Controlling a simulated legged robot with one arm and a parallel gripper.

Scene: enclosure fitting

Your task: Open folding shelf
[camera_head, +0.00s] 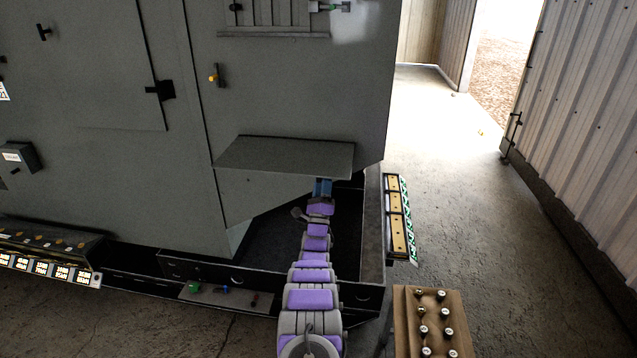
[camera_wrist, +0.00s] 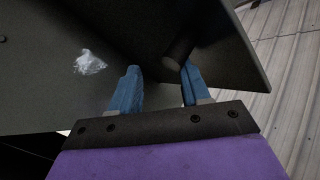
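The folding shelf (camera_head: 285,157) is a dark grey flat panel on the front of the grey cabinet (camera_head: 285,85). It sticks out from the cabinet face, roughly level. My gripper (camera_head: 322,183) is just under the shelf's front edge, toward its right end. In the wrist view, my gripper (camera_wrist: 158,80) has its two blue fingers well apart. A dark rounded bar or post (camera_wrist: 178,55) shows close to the right finger, beside a dark panel (camera_wrist: 232,45). I cannot tell whether the finger touches it. The fingertips are partly hidden by the shelf in the head view.
A black open frame (camera_head: 374,230) surrounds the cabinet's base. A strip with yellow blocks (camera_head: 397,222) lies to the right, and a brown box with knobs (camera_head: 432,320) stands at the lower right.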

